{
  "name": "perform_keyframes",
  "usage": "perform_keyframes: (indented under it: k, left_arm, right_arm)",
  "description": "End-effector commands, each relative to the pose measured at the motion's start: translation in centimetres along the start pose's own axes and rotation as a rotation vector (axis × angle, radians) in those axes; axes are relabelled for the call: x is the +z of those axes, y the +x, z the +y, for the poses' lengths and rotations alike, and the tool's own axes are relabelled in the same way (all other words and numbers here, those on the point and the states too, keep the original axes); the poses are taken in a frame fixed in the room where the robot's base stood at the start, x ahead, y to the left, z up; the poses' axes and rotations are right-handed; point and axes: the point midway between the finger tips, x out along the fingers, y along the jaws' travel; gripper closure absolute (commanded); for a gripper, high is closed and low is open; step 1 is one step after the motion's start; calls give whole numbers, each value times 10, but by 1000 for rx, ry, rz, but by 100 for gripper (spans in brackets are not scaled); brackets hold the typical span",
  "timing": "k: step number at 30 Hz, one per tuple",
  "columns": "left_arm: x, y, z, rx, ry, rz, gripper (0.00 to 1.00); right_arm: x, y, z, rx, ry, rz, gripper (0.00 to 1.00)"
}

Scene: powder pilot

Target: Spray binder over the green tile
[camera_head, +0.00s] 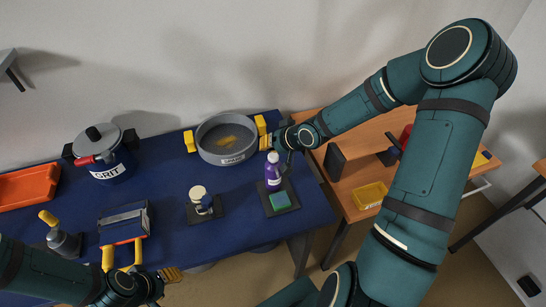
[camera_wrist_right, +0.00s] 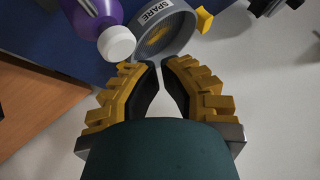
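The green tile (camera_head: 279,200) lies on a dark square pad (camera_head: 288,208) at the table's right front. A purple bottle (camera_head: 272,177) with a white cap stands upright at the back of this pad. In the right wrist view the bottle (camera_wrist_right: 92,14) shows at the upper left, its white cap towards the camera. My right gripper (camera_head: 267,142) is behind and above the bottle, apart from it. In the wrist view its yellow fingers (camera_wrist_right: 160,68) have a narrow gap with nothing between them. My left gripper (camera_head: 172,274) is at the table's front edge; its finger gap is unclear.
A grey round pan (camera_head: 203,151) labelled SPARE, with yellow handles, is behind the bottle. A small stand (camera_head: 207,212) is left of the pad. A GRIT pot (camera_head: 112,172), a box (camera_head: 122,234) and an orange tray (camera_head: 28,200) stand further left. A wooden table (camera_head: 345,208) adjoins on the right.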

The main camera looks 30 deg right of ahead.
Motion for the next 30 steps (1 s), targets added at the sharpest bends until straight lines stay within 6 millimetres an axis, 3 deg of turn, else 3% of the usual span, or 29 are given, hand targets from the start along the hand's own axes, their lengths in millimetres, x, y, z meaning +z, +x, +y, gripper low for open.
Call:
perform_keyframes:
  k: [5, 20, 30]
  left_arm:
    - [0, -4, 2, 0, 0, 0, 53]
    - [-6, -46, 18, 0, 0, 0, 53]
    - [-7, -53, 20, 0, 0, 0, 53]
  right_arm:
    - [-2, -3, -2, 0, 0, 0, 100]
    - [-23, -31, -23, 0, -1, 1, 100]
    - [-31, -42, -30, 0, 0, 1, 100]
